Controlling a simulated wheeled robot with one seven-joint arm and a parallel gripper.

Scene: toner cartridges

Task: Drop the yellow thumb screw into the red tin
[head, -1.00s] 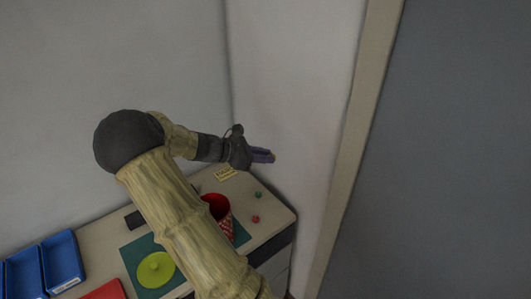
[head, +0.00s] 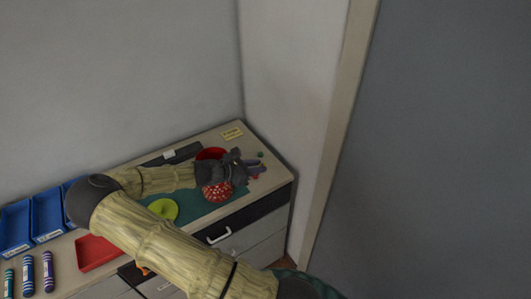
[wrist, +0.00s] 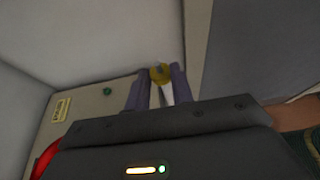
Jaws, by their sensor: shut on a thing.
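The yellow thumb screw (wrist: 160,73) is held between the fingertips of my gripper (wrist: 157,82) in the wrist view. In the head view my gripper (head: 255,168) is low over the right part of the bench, and I cannot make out the screw there. The tin's edge also shows at the lower left of the wrist view (wrist: 43,160). The fingers point right, past the tin's opening.
A small green screw (head: 260,154) lies on the bench (head: 205,138) beyond my gripper. A lime-green lid-like disc (head: 163,209), a red tray (head: 96,252), blue bins (head: 47,213) and toner cartridges (head: 47,265) are to the left. Walls stand close behind and right.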

